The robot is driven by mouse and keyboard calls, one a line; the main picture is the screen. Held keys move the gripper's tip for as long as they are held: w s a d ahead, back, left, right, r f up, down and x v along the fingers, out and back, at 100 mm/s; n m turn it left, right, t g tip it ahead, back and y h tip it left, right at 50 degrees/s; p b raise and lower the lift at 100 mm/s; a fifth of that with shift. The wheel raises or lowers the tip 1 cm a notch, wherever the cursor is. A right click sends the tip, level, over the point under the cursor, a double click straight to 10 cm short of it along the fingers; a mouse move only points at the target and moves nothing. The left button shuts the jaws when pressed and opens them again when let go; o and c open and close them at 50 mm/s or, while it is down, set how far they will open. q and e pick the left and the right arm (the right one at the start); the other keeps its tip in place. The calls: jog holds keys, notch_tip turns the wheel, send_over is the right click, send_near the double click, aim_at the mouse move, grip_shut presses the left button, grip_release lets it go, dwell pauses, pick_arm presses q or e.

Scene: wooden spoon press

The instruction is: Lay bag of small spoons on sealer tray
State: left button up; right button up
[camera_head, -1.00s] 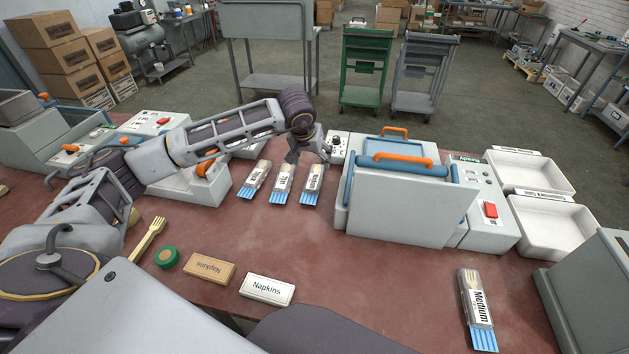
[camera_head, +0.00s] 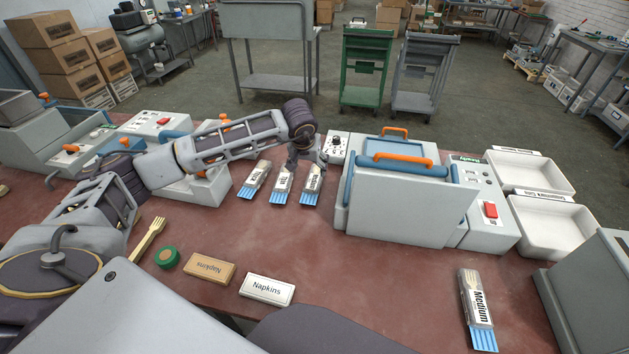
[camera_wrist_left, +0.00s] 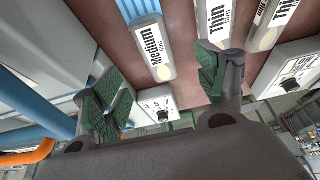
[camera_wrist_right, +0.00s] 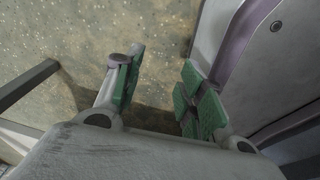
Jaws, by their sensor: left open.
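Three clear bags with blue striped ends lie in a row mid-table: a left bag (camera_head: 254,180), a middle bag (camera_head: 282,184) and a right bag (camera_head: 311,186). In the left wrist view the right bag reads "Medium" (camera_wrist_left: 155,52); the other two read "Thin". No "small" label is readable. My left gripper (camera_head: 306,160) is open and empty over the far end of the right bag, which shows between its fingers in the wrist view (camera_wrist_left: 160,85). The sealer (camera_head: 405,205) stands right of the bags, with a broad grey front panel. My right gripper (camera_wrist_right: 158,88) is open and empty.
Another "Medium" bag (camera_head: 477,308) lies at the front right. Two white trays (camera_head: 552,228) stand beyond the sealer's right side. A dial box (camera_head: 336,146) stands behind the right bag.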

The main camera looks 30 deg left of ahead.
aim_at(313, 179)
pick_arm(q)
jog(key=x, duration=0.3)
jog(key=shift+w+f, duration=0.1)
jog(key=shift+f, duration=0.15)
jog(key=shift+w+f, duration=0.15)
jog(key=shift+f, duration=0.15)
jog(key=shift+w+f, duration=0.1)
jog(key=shift+f, duration=0.2)
jog(key=shift+w+f, duration=0.15)
jog(key=shift+f, duration=0.3)
jog(key=x, duration=0.3)
jog(key=shift+w+d+f, duration=0.15)
jog(key=shift+d+f, duration=0.05)
jog(key=shift+w+f, duration=0.15)
jog(key=shift+f, duration=0.2)
jog(key=shift+c, duration=0.6)
jog(key=c, duration=0.8)
jog(key=shift+c, duration=0.6)
jog(key=shift+a+r, duration=0.1)
pick_arm(e)
jog(key=shift+s+d, duration=0.2)
jog(key=shift+s, duration=0.75)
